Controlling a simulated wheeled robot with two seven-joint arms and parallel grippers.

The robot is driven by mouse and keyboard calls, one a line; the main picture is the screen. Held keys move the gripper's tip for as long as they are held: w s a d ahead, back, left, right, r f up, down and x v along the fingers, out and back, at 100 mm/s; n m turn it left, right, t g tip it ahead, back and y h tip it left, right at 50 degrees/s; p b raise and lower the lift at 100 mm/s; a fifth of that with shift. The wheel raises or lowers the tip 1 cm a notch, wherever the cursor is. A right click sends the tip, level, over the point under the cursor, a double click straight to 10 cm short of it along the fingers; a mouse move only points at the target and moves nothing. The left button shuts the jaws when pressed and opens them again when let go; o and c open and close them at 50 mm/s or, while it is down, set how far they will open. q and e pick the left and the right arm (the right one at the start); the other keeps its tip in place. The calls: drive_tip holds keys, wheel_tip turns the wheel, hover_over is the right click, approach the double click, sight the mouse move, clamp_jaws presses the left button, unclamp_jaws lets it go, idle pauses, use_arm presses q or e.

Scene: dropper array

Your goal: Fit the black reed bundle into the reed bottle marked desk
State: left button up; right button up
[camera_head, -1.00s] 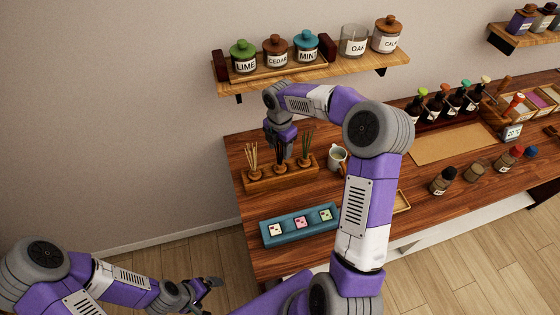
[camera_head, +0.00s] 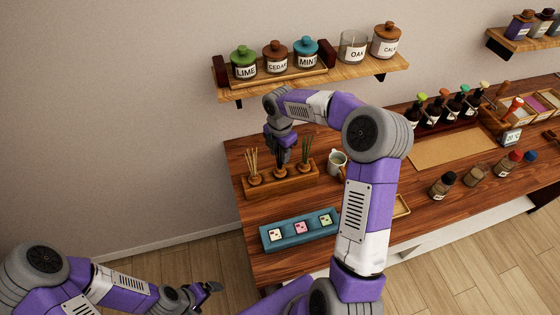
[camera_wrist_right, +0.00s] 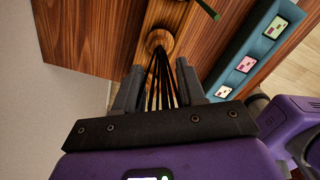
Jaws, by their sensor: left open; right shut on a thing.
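My right gripper (camera_head: 283,155) points down over the middle of a wooden reed stand (camera_head: 305,182). Its jaws are shut on the black reed bundle (camera_head: 281,160), which shows as thin dark sticks between the fingers in the right wrist view (camera_wrist_right: 160,85). There the bundle's far end meets a round wooden collar (camera_wrist_right: 159,40) on the stand. Whether it is seated or just above cannot be told. My left gripper (camera_head: 212,288) is open and empty, low at the left, away from the table. No label reading desk is legible.
Tan reeds (camera_head: 251,162) stand left of my right gripper, and green reeds (camera_head: 305,150) close on its right. A blue tray (camera_head: 286,243) lies in front. Several small bottles (camera_head: 443,185) stand at the right.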

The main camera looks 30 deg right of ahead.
drive_tip(key=shift+r+p, duration=3.5)
drive_tip(key=shift+r, duration=0.75)
drive_tip(key=shift+f, duration=0.15)
